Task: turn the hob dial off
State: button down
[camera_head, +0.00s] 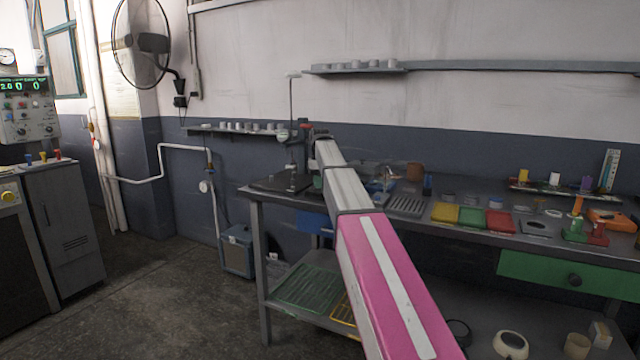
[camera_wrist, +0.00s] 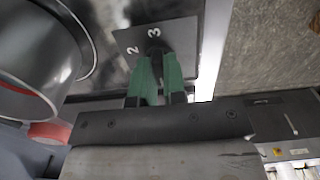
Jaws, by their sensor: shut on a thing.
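In the wrist view, the two green fingers of my gripper (camera_wrist: 158,70) are close together over a dark dial plate (camera_wrist: 185,38) marked 2 and 3. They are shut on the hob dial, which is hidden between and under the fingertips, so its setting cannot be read. The plate lies beside the dark, glossy hob (camera_wrist: 108,20). In the head view, the dark hob (camera_head: 270,184) is at the left end of the bench. My arm reaches over the bench towards it and hides the fingertips there.
A round metal pan (camera_wrist: 68,98) stands close on the left of the fingers in the wrist view. A bright edge strip (camera_wrist: 213,50) runs on the right, with floor beyond. Yellow, green and red trays (camera_head: 473,216) lie farther right on the bench (camera_head: 395,222).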

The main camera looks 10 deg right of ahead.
dwell(0.4)
jog(key=c, duration=1.2)
grip_release()
notch_tip(320, 180, up, 11)
jog(key=shift+f, duration=0.1)
